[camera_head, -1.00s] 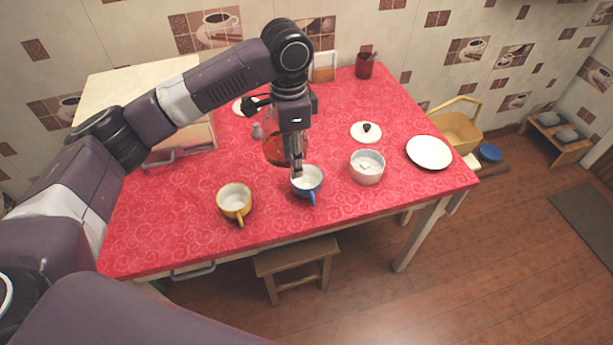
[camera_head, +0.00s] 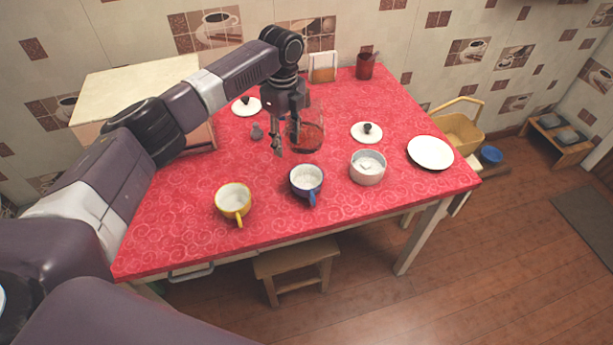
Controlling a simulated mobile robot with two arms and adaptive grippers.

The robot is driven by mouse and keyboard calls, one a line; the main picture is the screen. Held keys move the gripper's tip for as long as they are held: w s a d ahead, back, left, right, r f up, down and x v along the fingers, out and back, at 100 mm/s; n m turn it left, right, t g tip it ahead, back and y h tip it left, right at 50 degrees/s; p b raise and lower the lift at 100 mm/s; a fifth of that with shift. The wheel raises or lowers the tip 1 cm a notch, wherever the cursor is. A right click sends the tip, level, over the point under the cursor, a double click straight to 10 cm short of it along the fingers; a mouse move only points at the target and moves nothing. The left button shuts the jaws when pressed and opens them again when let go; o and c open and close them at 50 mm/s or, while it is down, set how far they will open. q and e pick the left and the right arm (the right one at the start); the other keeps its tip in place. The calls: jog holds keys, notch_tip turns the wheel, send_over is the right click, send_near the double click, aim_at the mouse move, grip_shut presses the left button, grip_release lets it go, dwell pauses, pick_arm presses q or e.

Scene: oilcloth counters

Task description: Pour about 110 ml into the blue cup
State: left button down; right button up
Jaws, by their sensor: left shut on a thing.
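The blue cup (camera_head: 306,184) stands upright near the front middle of the red-covered table, its handle toward the front edge. Its inside looks pale, and I cannot tell how much liquid it holds. My left gripper (camera_head: 283,140) is shut on a clear glass jug (camera_head: 309,134), behind the blue cup and apart from it. The jug looks about upright; something dark red shows through its lower part, liquid or the cloth behind. My right gripper is not in view.
A yellow cup (camera_head: 233,201) stands left of the blue cup. A white-and-pink bowl (camera_head: 367,169) is to its right, with a lid (camera_head: 367,132) behind and a white plate (camera_head: 430,152) further right.

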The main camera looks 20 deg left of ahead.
pick_arm(q)
jog(key=w+a+f+m, duration=0.1)
jog(key=m, duration=0.1)
jog(key=w+a+f+m, duration=0.1)
jog(key=a, duration=0.1)
jog(key=a+f+m, duration=0.1)
jog(key=m, duration=0.1)
jog(key=shift+w+a+f+m+b, duration=0.1)
jog(key=shift+w+a+m+b, duration=0.2)
jog(key=shift+w+a+b, duration=0.1)
jog(key=shift+w+a+f+m, duration=0.2)
jog(key=shift+a+f+m, duration=0.2)
jog(key=shift+a+m, duration=0.45)
jog(key=shift+d, duration=0.1)
